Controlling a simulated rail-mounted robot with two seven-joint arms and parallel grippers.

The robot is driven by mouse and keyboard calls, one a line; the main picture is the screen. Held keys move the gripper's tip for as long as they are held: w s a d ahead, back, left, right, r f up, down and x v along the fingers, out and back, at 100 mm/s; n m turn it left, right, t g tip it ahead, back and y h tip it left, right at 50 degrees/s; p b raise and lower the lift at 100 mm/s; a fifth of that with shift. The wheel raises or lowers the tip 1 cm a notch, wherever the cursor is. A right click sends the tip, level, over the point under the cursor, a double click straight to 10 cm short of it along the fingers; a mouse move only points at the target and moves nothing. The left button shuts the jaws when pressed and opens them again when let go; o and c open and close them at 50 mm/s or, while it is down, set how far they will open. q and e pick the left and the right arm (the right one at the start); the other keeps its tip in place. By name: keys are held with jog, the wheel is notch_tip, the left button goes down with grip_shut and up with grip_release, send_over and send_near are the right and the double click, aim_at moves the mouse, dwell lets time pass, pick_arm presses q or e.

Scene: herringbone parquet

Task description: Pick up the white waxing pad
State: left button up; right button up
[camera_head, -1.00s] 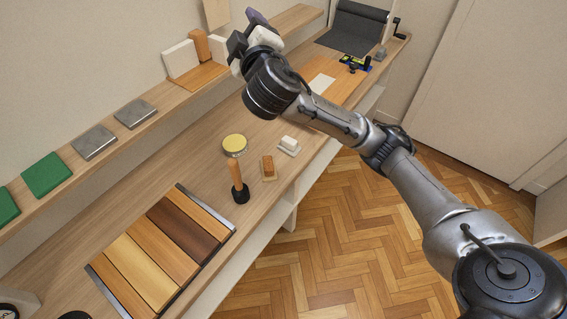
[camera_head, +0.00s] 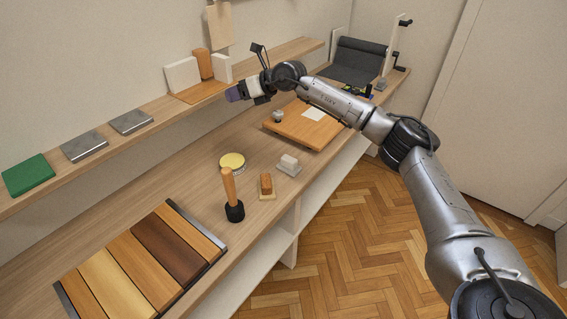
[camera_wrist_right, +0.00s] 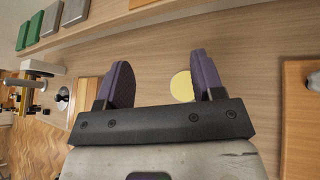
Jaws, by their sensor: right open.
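A small white block on a flat pale base (camera_head: 289,164), which looks like the white waxing pad, sits on the bench near its front edge. It stands right of a yellow-topped round tin (camera_head: 232,161) and a brown-handled block (camera_head: 266,185). My right gripper (camera_head: 234,94) is above the back of the bench near the shelf, up and left of the pad and well apart from it. In the right wrist view its two purple fingers (camera_wrist_right: 163,82) are spread with nothing between them; the yellow tin top (camera_wrist_right: 182,87) shows beyond. My left gripper is not in view.
Wooden slats (camera_head: 143,262) lie at the front left. A wooden board (camera_head: 291,131) with a white sheet lies behind the pad. A shelf (camera_head: 104,149) runs along the wall, carrying metal and green blocks.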

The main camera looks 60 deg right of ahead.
jog(key=s+d+f+g+h, duration=0.2)
jog(key=s+d+f+g, duration=0.2)
jog(key=s+f+g, duration=0.3)
jog(key=g+h, duration=0.1)
jog(key=g, duration=0.4)
send_over(289, 158)
notch_tip(289, 158, down, 3)
notch_tip(289, 158, down, 7)
jog(key=b, duration=0.3)
jog(key=shift+s+a, duration=0.1)
jog(key=shift+s, duration=0.05)
jog(key=shift+f+b, duration=0.35)
jog(key=shift+f, duration=0.3)
notch_tip(289, 158, down, 4)
jog(key=b, duration=0.3)
jog(key=shift+f, duration=0.2)
jog(key=shift+f+b, duration=0.35)
jog(key=shift+f, duration=0.1)
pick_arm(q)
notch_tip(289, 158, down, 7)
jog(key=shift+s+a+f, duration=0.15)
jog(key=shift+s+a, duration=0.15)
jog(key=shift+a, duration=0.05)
